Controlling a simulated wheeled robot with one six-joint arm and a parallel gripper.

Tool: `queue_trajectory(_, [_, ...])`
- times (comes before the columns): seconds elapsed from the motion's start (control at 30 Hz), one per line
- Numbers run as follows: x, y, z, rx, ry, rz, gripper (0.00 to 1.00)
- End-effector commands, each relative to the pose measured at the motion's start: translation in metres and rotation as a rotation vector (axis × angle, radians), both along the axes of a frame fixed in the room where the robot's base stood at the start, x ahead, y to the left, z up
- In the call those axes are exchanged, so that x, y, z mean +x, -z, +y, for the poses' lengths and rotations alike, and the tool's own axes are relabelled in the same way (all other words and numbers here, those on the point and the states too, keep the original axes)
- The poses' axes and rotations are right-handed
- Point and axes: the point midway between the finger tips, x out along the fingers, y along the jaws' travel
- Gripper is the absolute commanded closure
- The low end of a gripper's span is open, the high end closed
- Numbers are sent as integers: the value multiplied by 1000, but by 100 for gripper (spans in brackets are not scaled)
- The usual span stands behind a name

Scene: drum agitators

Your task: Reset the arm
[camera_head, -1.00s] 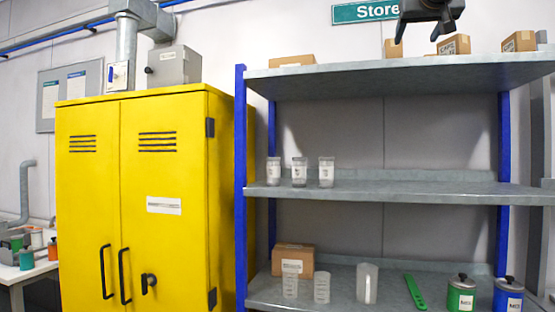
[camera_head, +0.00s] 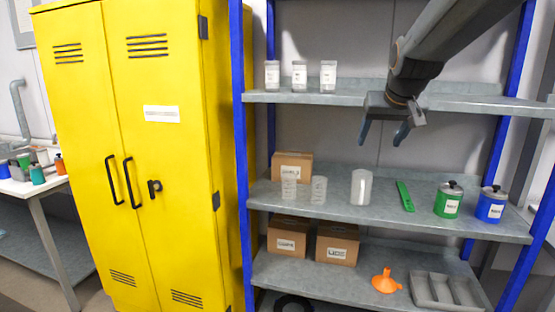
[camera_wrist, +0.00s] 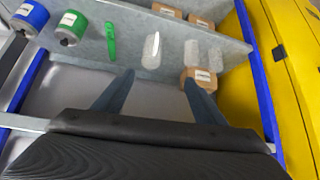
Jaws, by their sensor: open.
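My gripper (camera_head: 383,133) hangs from my arm in front of the shelving unit, at the height just below the upper visible shelf (camera_head: 460,104). Its two fingers are apart, with nothing between them. In the wrist view my gripper (camera_wrist: 157,85) also shows open and empty, its fingers pointing towards the shelf that carries the beakers and cans. No object touches the fingers.
The middle shelf (camera_head: 330,203) holds clear beakers (camera_head: 318,190), a white cylinder (camera_head: 361,187), a green tool (camera_head: 405,196), a green can (camera_head: 449,200) and a blue can (camera_head: 492,204). Below are boxes (camera_head: 337,243), an orange funnel (camera_head: 386,281) and a grey tray (camera_head: 445,291). A yellow cabinet (camera_head: 135,220) stands left.

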Motion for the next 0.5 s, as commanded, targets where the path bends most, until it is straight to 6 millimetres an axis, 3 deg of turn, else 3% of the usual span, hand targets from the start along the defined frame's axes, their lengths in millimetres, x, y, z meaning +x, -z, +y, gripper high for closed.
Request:
queue_trajectory(0.03, [-16,34,9,7,-12,56,35])
queue_trajectory(0.2, [-79,131,34,21,-45,224,35])
queue_trajectory(0.4, [-172,225,58,30,-83,419,35])
queue_trajectory(0.5, [-214,256,65,31,-97,497,35])
